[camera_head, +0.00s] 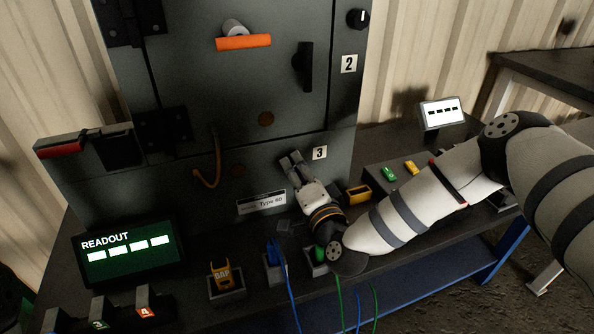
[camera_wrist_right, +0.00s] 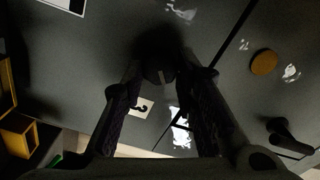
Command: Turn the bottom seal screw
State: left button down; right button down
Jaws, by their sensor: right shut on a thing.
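My right gripper (camera_head: 290,160) reaches up to the lower part of the grey cabinet (camera_head: 225,90), just left of the label "3" (camera_head: 319,153). In the right wrist view, the fingers of my right gripper (camera_wrist_right: 160,80) stand on both sides of a dark round screw head (camera_wrist_right: 160,70) with a pale slot mark and are shut on it. That screw is against the dark cabinet face. In the head view the gripper hides it. The label "3" also shows upside down in the wrist view (camera_wrist_right: 141,107). My left gripper is not in view.
An orange handle (camera_head: 243,42) and a black handle (camera_head: 305,68) stick out above. A readout screen (camera_head: 128,252), a yellow-orange block (camera_head: 221,273) and a blue connector (camera_head: 273,255) stand on the bench below.

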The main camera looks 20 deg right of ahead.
jog(key=shift+a+f+m, duration=0.1)
jog(key=shift+m, duration=0.2)
dwell(0.4)
jog(key=c, duration=1.3)
grip_release()
jog(key=shift+s, duration=0.1)
jog(key=s, duration=1.2)
jog(key=shift+d, duration=0.25)
